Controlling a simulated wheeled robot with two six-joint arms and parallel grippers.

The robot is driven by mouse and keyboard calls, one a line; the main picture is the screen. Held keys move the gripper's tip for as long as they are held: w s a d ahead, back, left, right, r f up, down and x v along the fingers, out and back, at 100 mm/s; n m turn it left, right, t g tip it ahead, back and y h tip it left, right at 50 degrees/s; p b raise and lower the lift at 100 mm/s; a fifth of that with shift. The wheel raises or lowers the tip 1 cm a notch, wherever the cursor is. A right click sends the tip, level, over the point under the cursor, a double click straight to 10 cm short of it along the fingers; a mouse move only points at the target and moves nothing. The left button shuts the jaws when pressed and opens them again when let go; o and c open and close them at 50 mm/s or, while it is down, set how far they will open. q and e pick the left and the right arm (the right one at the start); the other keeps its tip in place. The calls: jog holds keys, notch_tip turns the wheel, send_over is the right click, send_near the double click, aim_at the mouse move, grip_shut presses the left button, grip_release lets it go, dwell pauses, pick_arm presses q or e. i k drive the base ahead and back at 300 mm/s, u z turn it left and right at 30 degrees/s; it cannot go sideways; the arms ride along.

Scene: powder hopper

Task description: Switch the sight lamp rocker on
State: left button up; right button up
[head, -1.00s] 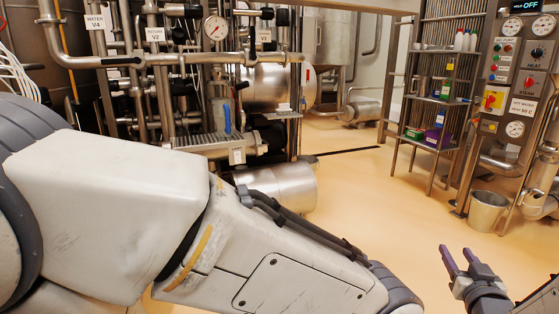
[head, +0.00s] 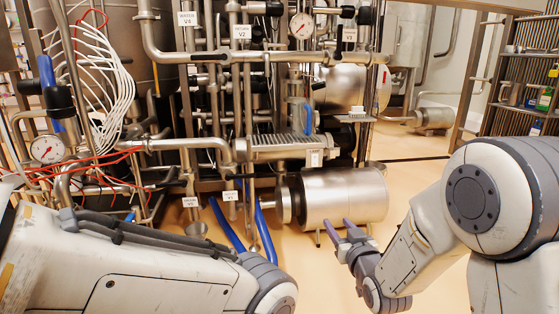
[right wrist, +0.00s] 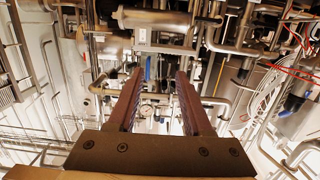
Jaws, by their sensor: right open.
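I cannot make out a sight lamp or its rocker in either view. My right gripper (head: 337,222) is open and empty in the head view, in front of a steel motor-like cylinder (head: 342,195) near the floor. In the right wrist view its two dark fingers (right wrist: 158,72) stand apart with nothing between them, and pipework lies beyond. My left arm crosses the lower left of the head view, but its gripper is out of the picture.
White hoses (head: 112,95) and red wires hang at the left. A shelf rack (head: 522,95) stands at the far right. Open floor lies at centre right.

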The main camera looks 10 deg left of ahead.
aim_at(313, 157)
jog(key=i, duration=0.95)
